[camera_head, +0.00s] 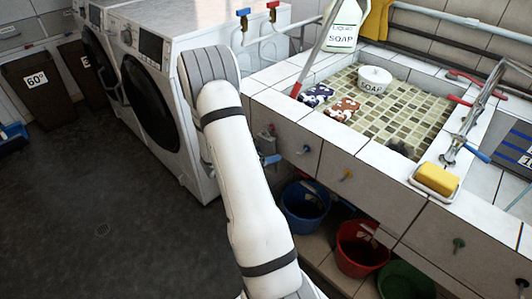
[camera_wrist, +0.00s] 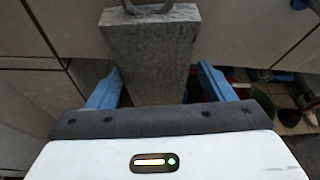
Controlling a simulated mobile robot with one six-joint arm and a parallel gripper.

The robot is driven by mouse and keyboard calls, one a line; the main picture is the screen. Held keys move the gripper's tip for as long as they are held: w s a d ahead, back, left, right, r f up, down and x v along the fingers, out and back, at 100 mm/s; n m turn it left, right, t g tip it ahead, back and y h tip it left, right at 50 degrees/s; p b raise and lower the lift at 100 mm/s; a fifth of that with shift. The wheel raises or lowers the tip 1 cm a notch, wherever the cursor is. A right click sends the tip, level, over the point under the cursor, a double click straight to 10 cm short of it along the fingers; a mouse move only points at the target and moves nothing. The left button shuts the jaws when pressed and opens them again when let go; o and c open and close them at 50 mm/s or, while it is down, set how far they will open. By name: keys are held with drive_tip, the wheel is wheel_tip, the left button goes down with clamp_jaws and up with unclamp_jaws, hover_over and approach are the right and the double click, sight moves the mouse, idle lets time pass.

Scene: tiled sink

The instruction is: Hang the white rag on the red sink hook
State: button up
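In the wrist view, a grey, cloth-like slab with a loop at its top (camera_wrist: 150,40) hangs in front of the sink wall. It looks like the rag in shade, and its lower part is between my fingers. My gripper (camera_wrist: 158,80) has its two blue fingers spread, with gaps beside the slab. In the head view, a blue fingertip of my gripper (camera_head: 270,159) shows by the sink front; the rest is behind my arm. A small reddish hook (camera_head: 268,131) shows just above it on the tiled sink front.
More hooks sit along the sink front: blue (camera_head: 304,150), yellow (camera_head: 346,175) and green (camera_head: 458,243). Blue (camera_head: 305,205), red (camera_head: 360,248) and green (camera_head: 405,282) buckets stand below. Washing machines (camera_head: 150,85) are at left. The floor (camera_head: 90,200) in front is clear.

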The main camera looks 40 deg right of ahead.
drive_tip(key=shift+o, duration=1.2)
drive_tip(key=shift+a+r, duration=0.1)
drive_tip(key=p+v, duration=0.2)
drive_tip(key=v, duration=0.6)
drive_tip(key=s+a+r+m+g+y+p, duration=0.1)
drive_tip(key=s+a+r+m+y+p, duration=0.15)
drive_tip(key=s+r+m, duration=0.4)
drive_tip(key=s+a+r+m+g+y+p, duration=0.1)
drive_tip(key=a+r+m+y+p, duration=0.2)
drive_tip(key=r, duration=0.6)
drive_tip(key=s+a+r+m+t+y+p, duration=0.2)
drive_tip(key=s+a+r+m+y+p, duration=0.1)
drive_tip(key=a+r, duration=0.5)
drive_tip(key=s+a+r+m+t+y+p, duration=0.2)
drive_tip(key=s+a+r+m+y, duration=0.3)
drive_tip(key=a, duration=0.7)
wheel_tip(320, 180, up, 4)
drive_tip(key=s+m+p, duration=0.1)
drive_tip(key=s+m, duration=0.1)
drive_tip(key=shift+s+f+m+t, duration=0.25)
drive_tip(key=shift+s+m+t, duration=0.1)
drive_tip(key=shift+t, duration=0.05)
